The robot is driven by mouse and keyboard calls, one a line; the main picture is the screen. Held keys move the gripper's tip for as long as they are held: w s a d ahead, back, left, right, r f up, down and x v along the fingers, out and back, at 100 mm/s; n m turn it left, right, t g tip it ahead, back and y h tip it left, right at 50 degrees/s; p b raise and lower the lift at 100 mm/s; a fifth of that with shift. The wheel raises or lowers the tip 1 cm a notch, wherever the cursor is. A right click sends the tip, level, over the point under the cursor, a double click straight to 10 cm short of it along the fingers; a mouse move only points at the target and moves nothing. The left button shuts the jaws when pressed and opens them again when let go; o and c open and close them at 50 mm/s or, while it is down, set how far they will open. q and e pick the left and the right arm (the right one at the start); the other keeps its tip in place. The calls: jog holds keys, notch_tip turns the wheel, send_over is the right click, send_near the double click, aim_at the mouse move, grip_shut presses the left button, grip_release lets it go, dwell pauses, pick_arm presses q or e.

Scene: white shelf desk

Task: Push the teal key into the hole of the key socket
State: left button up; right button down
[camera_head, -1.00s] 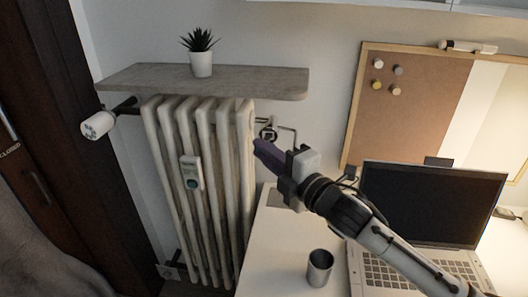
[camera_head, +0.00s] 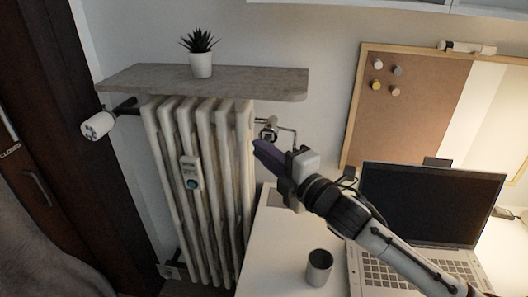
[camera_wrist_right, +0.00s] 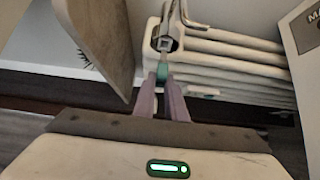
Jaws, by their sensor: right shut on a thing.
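The teal key (camera_wrist_right: 162,73) is held between the purple fingertips of my right gripper (camera_wrist_right: 162,92) in the right wrist view. The gripper also shows in the head view (camera_head: 257,150), beside the top right end of the radiator, where the key cannot be made out. The metal fitting with a dark opening, which looks like the key socket (camera_wrist_right: 166,43), is straight ahead of the key. It shows small in the head view (camera_head: 268,131), just above the fingertips. I cannot tell whether the key's far end is inside the hole. My left gripper is not in view.
The white radiator (camera_head: 200,190) stands left of the gripper, under a grey shelf (camera_head: 225,80) with a potted plant (camera_head: 201,62). A bent pipe (camera_head: 293,131) runs close by. A metal cup (camera_head: 319,267) and a laptop (camera_head: 430,205) stand on the white desk (camera_head: 270,255).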

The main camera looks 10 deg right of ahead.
jog(key=shift+p, duration=0.4)
dwell(0.6)
jog(key=shift+w+d+p, duration=0.15)
jog(key=shift+w+d, duration=0.15)
jog(key=shift+w, duration=0.4)
jog(key=shift+w+d+p, duration=0.15)
jog(key=shift+w+d, duration=0.1)
jog(key=shift+w, duration=0.4)
jog(key=c, duration=1.7)
grip_release()
jog(key=b+v, duration=0.1)
jog(key=v, duration=0.9)
jog(key=shift+s+d, duration=0.1)
jog(key=shift+s, duration=0.05)
